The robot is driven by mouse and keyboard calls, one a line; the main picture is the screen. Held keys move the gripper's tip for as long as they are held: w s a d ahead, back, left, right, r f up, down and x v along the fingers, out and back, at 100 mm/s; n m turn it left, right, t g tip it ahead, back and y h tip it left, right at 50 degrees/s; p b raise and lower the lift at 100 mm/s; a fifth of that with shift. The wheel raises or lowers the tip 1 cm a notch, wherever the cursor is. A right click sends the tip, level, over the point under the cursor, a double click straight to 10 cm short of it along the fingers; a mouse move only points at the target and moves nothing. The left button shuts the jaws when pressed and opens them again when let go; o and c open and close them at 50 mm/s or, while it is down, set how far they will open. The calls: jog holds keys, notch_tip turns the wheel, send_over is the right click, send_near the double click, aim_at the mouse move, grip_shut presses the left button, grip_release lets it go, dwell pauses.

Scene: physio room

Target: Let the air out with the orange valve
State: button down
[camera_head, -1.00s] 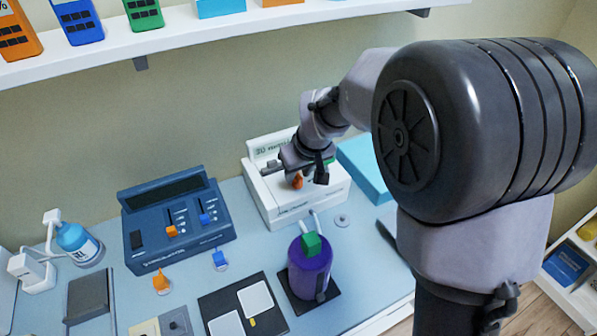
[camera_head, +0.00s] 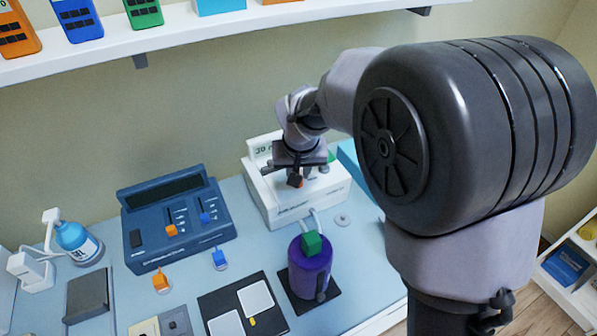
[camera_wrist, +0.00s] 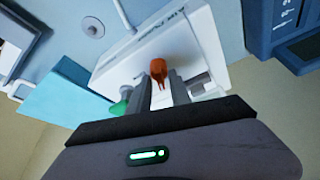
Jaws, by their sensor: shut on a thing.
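The orange valve (camera_wrist: 157,70) is on the white machine (camera_wrist: 115,66), near its middle in the wrist view. In the head view only a small orange part (camera_head: 299,184) shows beneath my gripper (camera_head: 294,178), which hides the rest. My gripper is at the valve from above, its fingers (camera_wrist: 172,86) shut on it. A green knob (camera_wrist: 119,107) is on the same machine beside the fingers. The valve's exact turn angle cannot be told.
A purple cylinder (camera_head: 311,270) with a green block on top stands in front, linked to the machine by pale tubes. A dark blue slider console (camera_head: 180,240) is at left. A light blue box lies right of the machine. A shelf (camera_head: 200,36) runs above.

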jog(key=m+b, duration=0.1)
jog(key=m+h+b, duration=0.1)
jog(key=shift+a+f+m, duration=0.15)
jog(key=shift+f+m, duration=0.05)
jog(key=shift+m, duration=0.2)
jog(key=m+h+b, duration=0.1)
jog(key=m, duration=0.1)
jog(key=shift+m, duration=0.4)
jog(key=m+g, duration=0.1)
jog(key=m, duration=0.1)
jog(key=shift+w+r+m+h+b, duration=0.1)
jog(key=shift+r+m+h+b, duration=0.05)
jog(key=shift+m+h+b, duration=0.2)
jog(key=shift+a+m+g+h, duration=0.1)
jog(key=shift+m+g+h, duration=0.4)
jog(key=shift+m, duration=1.05)
jog(key=c, duration=1.5)
grip_release()
